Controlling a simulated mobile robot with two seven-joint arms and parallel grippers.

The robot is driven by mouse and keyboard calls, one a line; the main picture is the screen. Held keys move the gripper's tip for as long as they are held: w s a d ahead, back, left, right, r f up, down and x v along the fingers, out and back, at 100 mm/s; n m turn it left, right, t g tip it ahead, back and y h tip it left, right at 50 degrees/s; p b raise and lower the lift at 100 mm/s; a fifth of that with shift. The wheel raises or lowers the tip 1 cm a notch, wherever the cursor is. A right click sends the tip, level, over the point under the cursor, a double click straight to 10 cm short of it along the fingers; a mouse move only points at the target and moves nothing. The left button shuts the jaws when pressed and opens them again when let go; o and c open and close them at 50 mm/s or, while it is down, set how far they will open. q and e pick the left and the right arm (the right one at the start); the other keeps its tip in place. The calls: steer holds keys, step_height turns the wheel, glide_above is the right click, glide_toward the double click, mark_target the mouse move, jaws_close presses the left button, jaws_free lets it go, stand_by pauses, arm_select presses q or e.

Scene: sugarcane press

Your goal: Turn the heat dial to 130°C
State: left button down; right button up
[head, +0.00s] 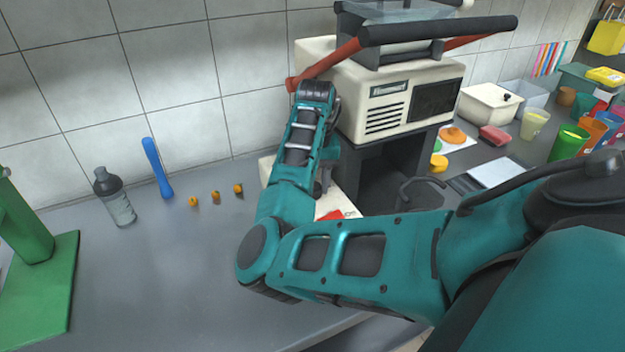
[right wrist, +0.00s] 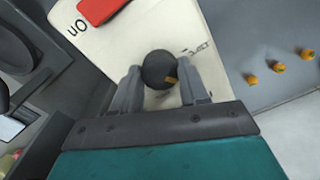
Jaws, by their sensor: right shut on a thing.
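The heat dial (right wrist: 160,70) is a round black knob with a small orange mark near its lower right edge in the right wrist view. It sits on a cream panel (right wrist: 130,38) of the press. My right gripper (right wrist: 160,82) is shut on the dial, with one finger on each side of it. In the head view my right arm hides the dial and most of that panel. The press body (head: 345,85) is cream. I cannot read any temperature marks. My left gripper is not in view.
A red switch (right wrist: 98,8) lies on the panel near the dial. Several small orange-brown pieces (head: 216,196), a blue stick (head: 157,168) and a bottle (head: 115,197) are left of the press. A green stand (head: 45,285) is far left. Cups and containers crowd the right.

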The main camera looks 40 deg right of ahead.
steer(key=n, duration=0.4)
steer(key=shift+n, duration=0.4)
steer(key=n, duration=0.5)
steer(key=shift+w, duration=0.1)
steer(key=shift+r, duration=0.1)
steer(key=o, duration=1.1)
steer(key=shift+c, duration=0.2)
